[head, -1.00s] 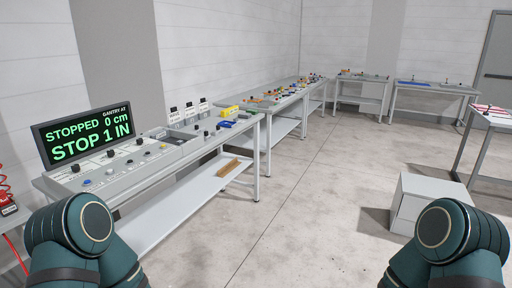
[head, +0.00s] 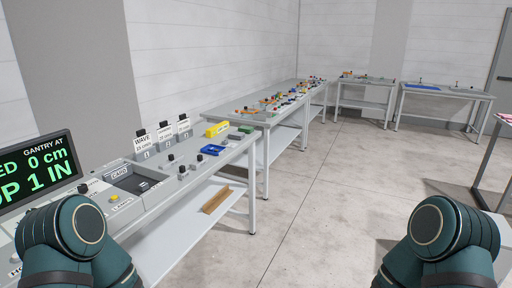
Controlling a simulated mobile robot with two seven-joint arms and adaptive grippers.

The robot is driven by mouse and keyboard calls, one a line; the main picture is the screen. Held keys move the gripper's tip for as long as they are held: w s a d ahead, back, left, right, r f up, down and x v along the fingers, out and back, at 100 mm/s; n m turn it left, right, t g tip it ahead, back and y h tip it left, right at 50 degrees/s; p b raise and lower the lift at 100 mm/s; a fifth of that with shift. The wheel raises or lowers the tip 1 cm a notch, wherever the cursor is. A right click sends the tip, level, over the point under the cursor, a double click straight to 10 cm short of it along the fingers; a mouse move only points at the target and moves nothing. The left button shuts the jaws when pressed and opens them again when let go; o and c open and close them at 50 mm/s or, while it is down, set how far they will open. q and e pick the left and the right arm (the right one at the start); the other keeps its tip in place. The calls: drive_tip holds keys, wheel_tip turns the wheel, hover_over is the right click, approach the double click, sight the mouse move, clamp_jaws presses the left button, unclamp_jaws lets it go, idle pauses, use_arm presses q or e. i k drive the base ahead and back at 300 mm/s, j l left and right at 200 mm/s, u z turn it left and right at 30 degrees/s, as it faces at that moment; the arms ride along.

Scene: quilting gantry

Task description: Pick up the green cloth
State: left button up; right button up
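A small flat green thing (head: 246,129) lies near the far right corner of the nearest table (head: 190,172). It may be the green cloth, but it is too small to be sure. It sits beside a yellow box (head: 217,129) and behind a blue open tray (head: 212,150). My two dark teal arms show at the bottom left and bottom right of the head view. Neither gripper is in view. My arms are well short of the green thing.
A screen (head: 40,170) and a control panel with knobs fill the table's near left end. A wooden piece (head: 216,200) lies on the lower shelf. More cluttered tables (head: 262,117) run along the left wall and back. The floor (head: 330,200) ahead is clear.

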sight(247, 130)
drive_tip(key=i+l, duration=0.1)
drive_tip(key=i, duration=0.45)
drive_tip(key=i+u, duration=0.15)
drive_tip(key=i, duration=0.4)
drive_tip(key=u, duration=5.35)
drive_tip(key=z, duration=2.9)
